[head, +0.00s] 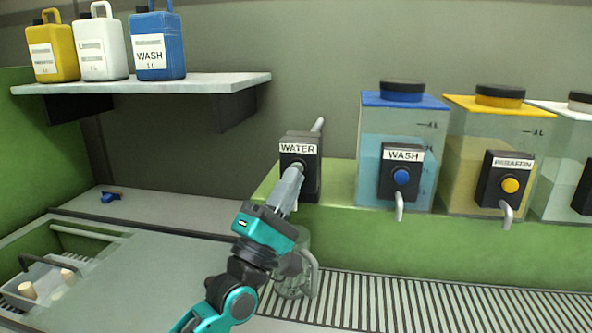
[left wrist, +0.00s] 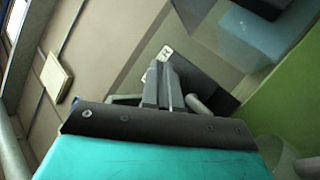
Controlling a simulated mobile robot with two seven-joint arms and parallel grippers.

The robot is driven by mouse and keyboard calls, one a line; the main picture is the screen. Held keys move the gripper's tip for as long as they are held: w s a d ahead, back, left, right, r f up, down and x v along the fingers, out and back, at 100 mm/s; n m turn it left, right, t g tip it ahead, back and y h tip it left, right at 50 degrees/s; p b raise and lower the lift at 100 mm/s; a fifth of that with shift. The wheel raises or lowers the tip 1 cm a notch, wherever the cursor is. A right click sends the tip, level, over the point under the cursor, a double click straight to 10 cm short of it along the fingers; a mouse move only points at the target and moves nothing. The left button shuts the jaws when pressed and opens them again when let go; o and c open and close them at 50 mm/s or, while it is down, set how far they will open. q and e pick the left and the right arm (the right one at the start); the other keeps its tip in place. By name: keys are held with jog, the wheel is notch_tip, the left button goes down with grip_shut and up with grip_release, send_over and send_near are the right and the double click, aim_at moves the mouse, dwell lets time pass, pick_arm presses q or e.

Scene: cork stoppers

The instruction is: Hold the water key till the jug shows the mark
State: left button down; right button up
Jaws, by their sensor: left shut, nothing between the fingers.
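The black WATER dispenser (head: 312,185) stands on the green ledge, its label above its key. My left gripper (head: 297,168) is shut and empty, its fingertips at the dispenser's front where the key is. The fingers cover the key, and I cannot tell whether it is pressed in. In the left wrist view the shut fingers (left wrist: 165,85) point at the dark dispenser (left wrist: 208,75). A clear glass jug (head: 296,280) stands below the dispenser, partly hidden by my left arm. Its mark and water level cannot be made out. My right gripper is not in view.
WASH (head: 402,155) and PARAFFIN (head: 497,160) tanks with keys and spouts stand to the right. A shelf (head: 150,85) with several jerrycans is upper left. A basket (head: 38,283) with corks sits lower left. A slatted drain (head: 440,300) runs along the front right.

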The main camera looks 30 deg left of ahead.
pick_arm(q)
jog(key=shift+w, duration=0.15)
dwell(0.5)
jog(key=shift+w+a, duration=0.1)
jog(key=shift+w, duration=0.2)
jog(key=shift+w+a+b, duration=0.1)
jog(key=shift+w+b, duration=0.2)
jog(key=shift+w, duration=0.1)
dwell(6.7)
